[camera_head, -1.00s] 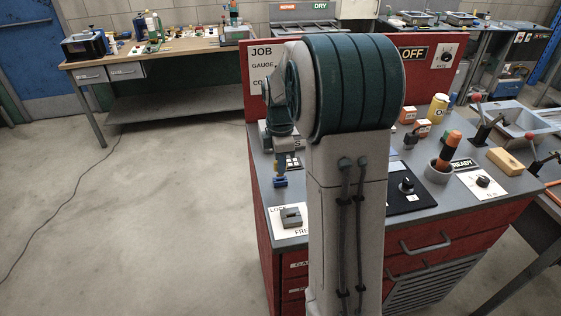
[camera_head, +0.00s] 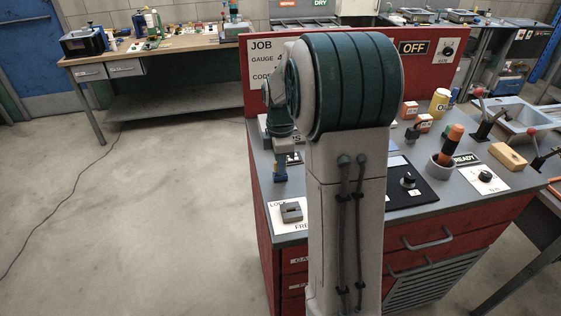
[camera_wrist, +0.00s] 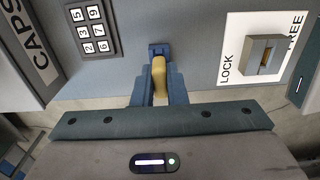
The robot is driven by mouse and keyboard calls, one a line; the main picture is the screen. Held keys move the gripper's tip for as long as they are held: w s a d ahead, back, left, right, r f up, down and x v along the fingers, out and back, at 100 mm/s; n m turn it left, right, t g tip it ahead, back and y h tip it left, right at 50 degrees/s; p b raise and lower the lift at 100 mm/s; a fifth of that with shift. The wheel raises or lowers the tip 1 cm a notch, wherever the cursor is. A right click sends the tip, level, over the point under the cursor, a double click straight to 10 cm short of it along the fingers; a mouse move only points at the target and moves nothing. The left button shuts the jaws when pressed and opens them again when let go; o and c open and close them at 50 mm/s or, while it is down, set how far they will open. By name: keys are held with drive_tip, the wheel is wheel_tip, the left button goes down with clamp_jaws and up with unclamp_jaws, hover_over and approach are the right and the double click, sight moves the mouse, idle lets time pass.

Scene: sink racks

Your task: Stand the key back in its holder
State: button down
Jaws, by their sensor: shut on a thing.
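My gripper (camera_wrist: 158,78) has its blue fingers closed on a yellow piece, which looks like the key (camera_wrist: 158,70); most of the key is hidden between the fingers. A dark blue part (camera_wrist: 158,48) shows at the fingertips; I cannot tell if it is the holder or part of the fingers. In the head view my gripper (camera_head: 280,172) is over the left edge of the red bench, beyond the lock block. That grey block (camera_head: 291,211) sits on a white LOCK/FREE card; it also shows in the wrist view (camera_wrist: 258,54), with a brassy part in its opening.
A keypad (camera_wrist: 93,30) and a CAPS label (camera_wrist: 31,48) lie left of the gripper in the wrist view. A black knob panel (camera_head: 408,190), an orange-handled tool in a grey cup (camera_head: 441,166) and a wooden block (camera_head: 507,156) stand right. My arm hides the bench's middle.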

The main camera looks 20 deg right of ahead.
drive_tip(key=shift+f, duration=0.2)
drive_tip(key=c, duration=1.9)
unclamp_jaws()
drive_tip(key=o, duration=0.5)
wheel_tip(320, 180, up, 14)
drive_tip(key=shift+f, duration=0.1)
drive_tip(key=s+a+f+m+t, duration=0.1)
drive_tip(key=s+a+f+m, duration=0.1)
drive_tip(key=s+m, duration=0.3)
drive_tip(key=s+a+f+m+t, duration=0.1)
drive_tip(key=s+a+f+m, duration=0.2)
drive_tip(key=s, duration=0.6)
drive_tip(key=s+a+f+m+t, duration=0.1)
drive_tip(key=s+a+f+m, duration=0.2)
drive_tip(key=s+a+m, duration=0.2)
drive_tip(key=shift+s+a+m, duration=0.15)
drive_tip(key=shift+s+m, duration=0.55)
drive_tip(key=shift+s, duration=0.05)
drive_tip(key=shift+s+a+m, duration=0.1)
drive_tip(key=shift+s+m, duration=0.6)
